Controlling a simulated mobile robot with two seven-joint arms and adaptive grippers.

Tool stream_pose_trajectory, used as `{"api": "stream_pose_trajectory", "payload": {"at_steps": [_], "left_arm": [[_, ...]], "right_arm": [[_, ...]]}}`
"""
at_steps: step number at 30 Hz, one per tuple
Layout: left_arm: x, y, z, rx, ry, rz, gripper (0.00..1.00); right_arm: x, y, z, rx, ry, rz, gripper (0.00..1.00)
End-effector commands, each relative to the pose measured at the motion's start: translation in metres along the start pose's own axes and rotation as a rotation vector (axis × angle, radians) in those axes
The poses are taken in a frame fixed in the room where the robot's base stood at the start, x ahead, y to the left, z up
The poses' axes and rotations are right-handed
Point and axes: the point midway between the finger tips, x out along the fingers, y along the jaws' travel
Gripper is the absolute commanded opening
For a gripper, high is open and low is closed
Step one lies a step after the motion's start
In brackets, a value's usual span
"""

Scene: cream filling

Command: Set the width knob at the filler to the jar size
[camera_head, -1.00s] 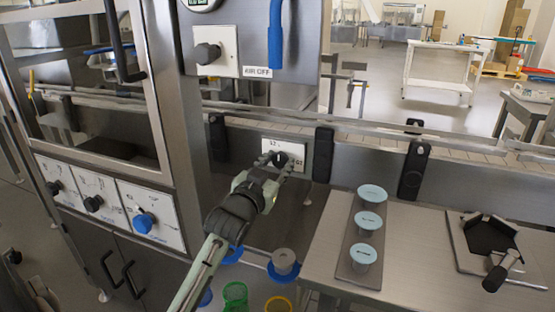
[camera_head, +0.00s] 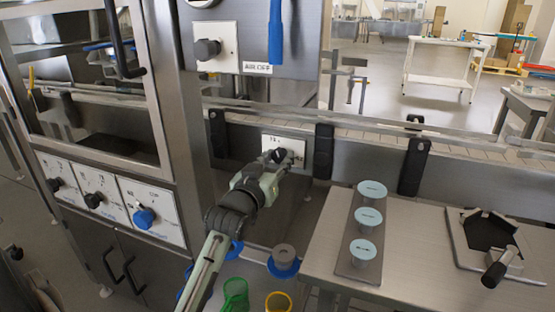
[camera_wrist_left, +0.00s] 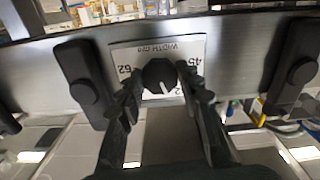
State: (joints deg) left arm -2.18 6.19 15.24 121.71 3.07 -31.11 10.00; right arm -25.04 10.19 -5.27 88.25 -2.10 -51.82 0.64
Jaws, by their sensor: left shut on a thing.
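The knob's white pointer line aims down and slightly right in that view, towards the partly hidden number. My left gripper (camera_wrist_left: 160,92) has a finger at each side of the knob and is shut on it. The head view also shows the gripper (camera_head: 277,165) at the plate (camera_head: 297,146). My right gripper is not in view.
Several jars with pale blue lids, such as the middle one (camera_head: 368,218), stand on a grey strip (camera_head: 343,266) on the steel table (camera_head: 420,280). A blue knob (camera_head: 144,217) and black knobs sit on the left cabinet. Black brackets (camera_head: 323,152) flank the width plate.

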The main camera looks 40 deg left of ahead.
Motion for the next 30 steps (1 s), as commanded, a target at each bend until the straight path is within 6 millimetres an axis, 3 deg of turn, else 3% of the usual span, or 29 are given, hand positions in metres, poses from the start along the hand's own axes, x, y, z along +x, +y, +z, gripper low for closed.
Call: {"api": "stream_pose_trajectory", "payload": {"at_steps": [2, 3, 7, 19, 30], "left_arm": [[0.0, 0.0, -0.001, 0.001, 0.001, 0.0, 0.06], [0.0, 0.0, -0.001, 0.001, 0.001, 0.0, 0.4], [0.0, 0.0, -0.001, 0.001, 0.001, 0.0, 0.56], [-0.008, 0.0, 0.0, 0.002, 0.0, 0.0, 0.56], [-0.082, 0.0, 0.002, 0.001, -0.003, -0.001, 0.56]], "right_arm": [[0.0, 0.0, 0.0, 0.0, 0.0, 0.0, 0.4], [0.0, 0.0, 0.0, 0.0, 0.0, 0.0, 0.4], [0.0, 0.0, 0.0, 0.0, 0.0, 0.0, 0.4], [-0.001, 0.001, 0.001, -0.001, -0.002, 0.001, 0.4], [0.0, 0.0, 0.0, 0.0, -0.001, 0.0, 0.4]]}}
